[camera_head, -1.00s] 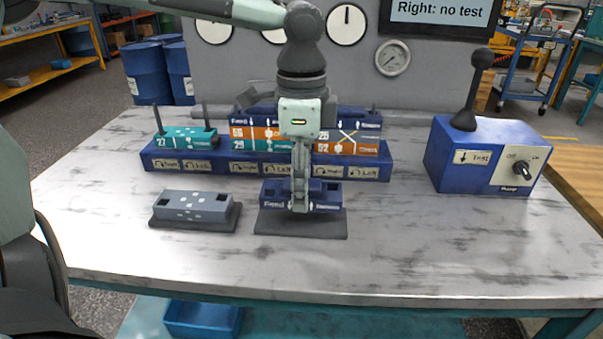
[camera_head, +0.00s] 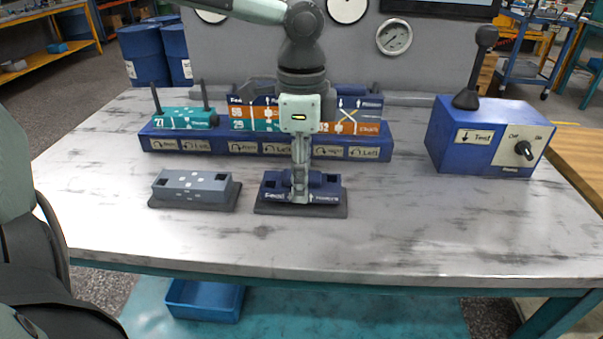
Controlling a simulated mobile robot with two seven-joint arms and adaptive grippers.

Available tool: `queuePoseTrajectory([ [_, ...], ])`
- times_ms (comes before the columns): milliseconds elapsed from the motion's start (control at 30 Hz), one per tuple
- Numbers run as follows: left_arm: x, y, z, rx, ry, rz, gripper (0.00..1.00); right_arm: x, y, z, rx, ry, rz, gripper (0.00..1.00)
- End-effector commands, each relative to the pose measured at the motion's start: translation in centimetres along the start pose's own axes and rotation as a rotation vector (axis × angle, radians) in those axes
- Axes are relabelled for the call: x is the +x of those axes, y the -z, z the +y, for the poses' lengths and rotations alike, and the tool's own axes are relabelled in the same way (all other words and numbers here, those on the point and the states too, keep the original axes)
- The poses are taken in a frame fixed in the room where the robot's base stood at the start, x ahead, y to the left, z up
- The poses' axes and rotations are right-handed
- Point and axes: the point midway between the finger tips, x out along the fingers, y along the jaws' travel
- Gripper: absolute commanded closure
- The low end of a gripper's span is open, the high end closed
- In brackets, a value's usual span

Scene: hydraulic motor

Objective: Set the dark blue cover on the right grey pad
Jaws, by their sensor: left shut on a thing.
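The dark blue cover (camera_head: 325,190) sits low over the right grey pad (camera_head: 335,210) and looks level. It appears to rest on the pad, though a small gap would be hard to see. My left gripper (camera_head: 300,197) points straight down and is shut on the middle of the cover, hiding part of it and of its lettering. The pad's dark rim shows in front of the cover and at both sides. My right gripper is not in view.
A grey cover (camera_head: 192,183) sits on the left pad (camera_head: 225,207). Behind is a long blue base (camera_head: 220,147) with teal and orange blocks and upright pins. A blue control box (camera_head: 485,140) with a lever stands right. The table front is clear.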

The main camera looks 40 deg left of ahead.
Motion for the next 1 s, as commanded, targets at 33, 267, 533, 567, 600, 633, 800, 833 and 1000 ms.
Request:
queuePoseTrajectory([
  [33,-0.1,0.0,0.0,0.0,0.001,0.001,1.0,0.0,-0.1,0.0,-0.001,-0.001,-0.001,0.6],
  [267,0.2,0.1,0.0,0.0,0.002,0.001,1.0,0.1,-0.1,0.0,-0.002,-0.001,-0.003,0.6],
  [533,0.6,0.1,0.0,0.001,0.002,0.001,1.0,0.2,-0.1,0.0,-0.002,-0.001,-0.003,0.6],
  [567,0.6,0.0,0.0,0.001,0.002,0.001,1.0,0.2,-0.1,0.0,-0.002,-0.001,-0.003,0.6],
  [600,0.7,0.0,0.0,0.001,0.002,0.001,1.0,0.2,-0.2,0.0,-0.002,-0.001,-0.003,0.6],
  [633,0.7,0.0,0.0,0.001,0.002,0.0,1.0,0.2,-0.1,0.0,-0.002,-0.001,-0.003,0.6],
  [800,1.0,0.0,0.0,0.001,0.002,0.0,1.0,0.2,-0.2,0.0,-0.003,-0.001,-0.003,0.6],
  [833,1.0,0.0,0.0,0.001,0.002,0.0,1.0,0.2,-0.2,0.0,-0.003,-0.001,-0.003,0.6],
  [1000,1.1,0.0,0.0,0.0,0.001,0.001,0.45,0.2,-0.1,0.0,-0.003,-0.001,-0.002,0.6],
])
